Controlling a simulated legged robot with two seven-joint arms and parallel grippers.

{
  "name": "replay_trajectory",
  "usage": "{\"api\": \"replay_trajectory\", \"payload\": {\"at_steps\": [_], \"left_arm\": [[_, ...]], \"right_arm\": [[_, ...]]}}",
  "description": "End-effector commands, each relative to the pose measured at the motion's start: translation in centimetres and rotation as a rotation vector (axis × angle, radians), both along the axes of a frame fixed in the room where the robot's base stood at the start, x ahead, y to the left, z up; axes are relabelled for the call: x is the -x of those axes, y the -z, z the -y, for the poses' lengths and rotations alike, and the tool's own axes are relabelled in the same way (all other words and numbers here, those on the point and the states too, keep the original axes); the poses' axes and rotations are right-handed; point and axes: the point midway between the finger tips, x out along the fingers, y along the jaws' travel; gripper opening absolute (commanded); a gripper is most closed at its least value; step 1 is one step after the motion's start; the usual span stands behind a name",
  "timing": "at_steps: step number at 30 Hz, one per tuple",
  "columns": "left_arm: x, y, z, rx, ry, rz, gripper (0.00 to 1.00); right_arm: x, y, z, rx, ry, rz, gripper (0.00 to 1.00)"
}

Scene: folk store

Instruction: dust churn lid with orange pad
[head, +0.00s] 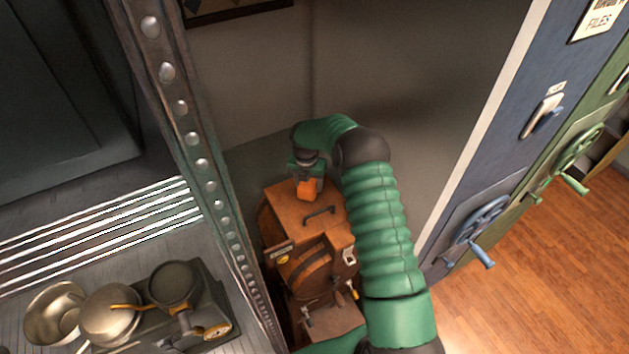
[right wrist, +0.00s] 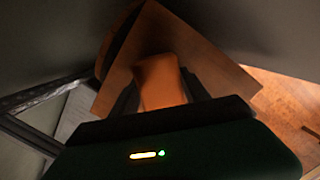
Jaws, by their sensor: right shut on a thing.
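The wooden churn (head: 306,265) stands between the riveted metal post and the grey wall. Its flat brown lid (head: 288,206) has a dark handle (head: 319,212). My right gripper (head: 307,181) is over the back part of the lid, pointing down, and is shut on the orange pad (head: 306,190). In the right wrist view the orange pad (right wrist: 160,80) sticks out from between the dark fingers, against the wooden lid (right wrist: 205,62). I cannot tell whether the pad touches the lid. My left gripper is not in view.
A riveted metal post (head: 190,135) rises left of the churn. A scale with metal bowls (head: 110,315) stands on the counter at lower left. Blue cabinets (head: 510,150) with wheel handles stand at right. Open wooden floor (head: 540,290) lies at lower right.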

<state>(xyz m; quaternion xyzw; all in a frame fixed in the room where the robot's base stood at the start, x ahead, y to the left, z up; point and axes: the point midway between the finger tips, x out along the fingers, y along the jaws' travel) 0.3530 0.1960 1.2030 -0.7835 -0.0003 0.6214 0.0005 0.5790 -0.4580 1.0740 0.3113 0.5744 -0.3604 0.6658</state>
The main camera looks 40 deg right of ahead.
Motion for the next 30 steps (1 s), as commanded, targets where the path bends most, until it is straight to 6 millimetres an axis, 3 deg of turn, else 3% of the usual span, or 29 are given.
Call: {"api": "replay_trajectory", "payload": {"at_steps": [3,11,30], "left_arm": [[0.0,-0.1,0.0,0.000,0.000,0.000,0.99],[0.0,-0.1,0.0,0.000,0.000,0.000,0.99],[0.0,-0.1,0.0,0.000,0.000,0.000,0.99]], "right_arm": [[-0.3,0.0,-1.4,-0.001,-0.003,-0.001,0.15],[-0.6,0.0,-2.5,0.000,-0.001,0.000,0.15],[-1.8,0.2,-7.6,-0.001,-0.002,-0.002,0.15]]}}
